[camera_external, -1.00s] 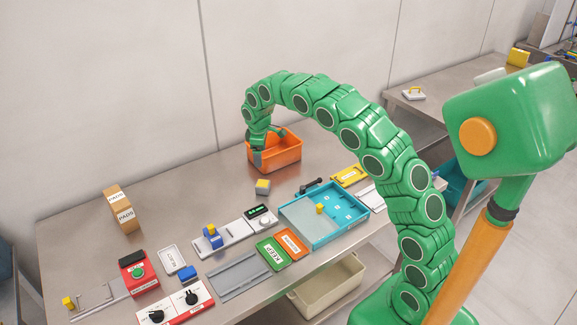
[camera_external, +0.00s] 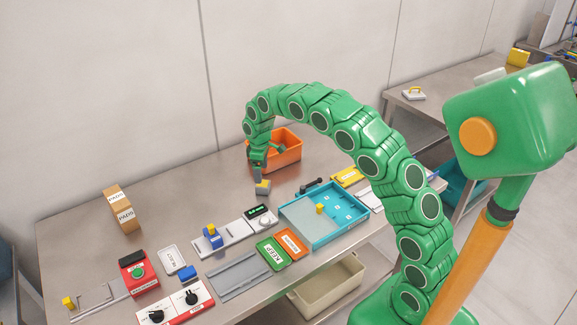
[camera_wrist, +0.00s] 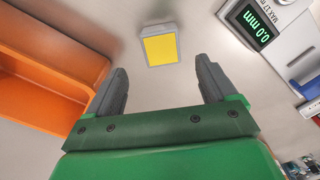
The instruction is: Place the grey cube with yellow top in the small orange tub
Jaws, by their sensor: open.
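The grey cube with yellow top (camera_external: 263,188) sits on the steel table in front of the orange tub. In the wrist view the cube (camera_wrist: 159,46) lies ahead of the fingertips, roughly centred between them and apart from both. The small orange tub (camera_external: 288,148) stands at the back of the table, and its wall (camera_wrist: 60,50) fills the left of the wrist view. My gripper (camera_external: 260,174) is just above the cube in the external view. In the wrist view my gripper (camera_wrist: 162,75) is open with nothing between its grey fingers.
A gauge with a green display (camera_external: 259,211) stands close in front of the cube. A blue tray (camera_external: 345,227) lies to the right, with KEEP (camera_external: 272,253) and orange (camera_external: 291,244) plates nearby.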

